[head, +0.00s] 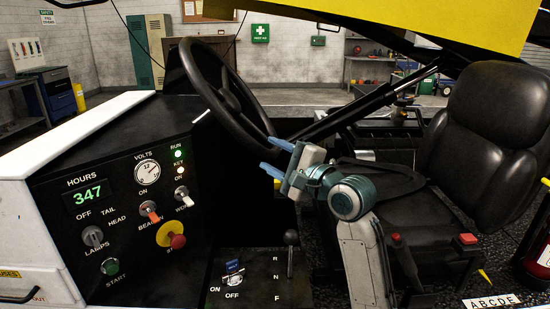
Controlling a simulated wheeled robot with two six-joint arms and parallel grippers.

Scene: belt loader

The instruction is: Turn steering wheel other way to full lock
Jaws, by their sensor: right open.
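The black steering wheel (207,78) stands tilted in the upper middle of the head view, behind the dash panel. My right gripper (272,157) is at the wheel's lower right rim, with its two blue fingers open and pointing left. The upper finger lies close to the rim's bottom edge; I cannot tell whether it touches. Nothing is held between the fingers. My left gripper is not in view.
The dash panel (115,215) with switches, gauge and red stop button (178,241) is at left. A gear lever (290,252) rises below the gripper. The black seat (490,130) is at right. A black bar runs diagonally behind the wheel.

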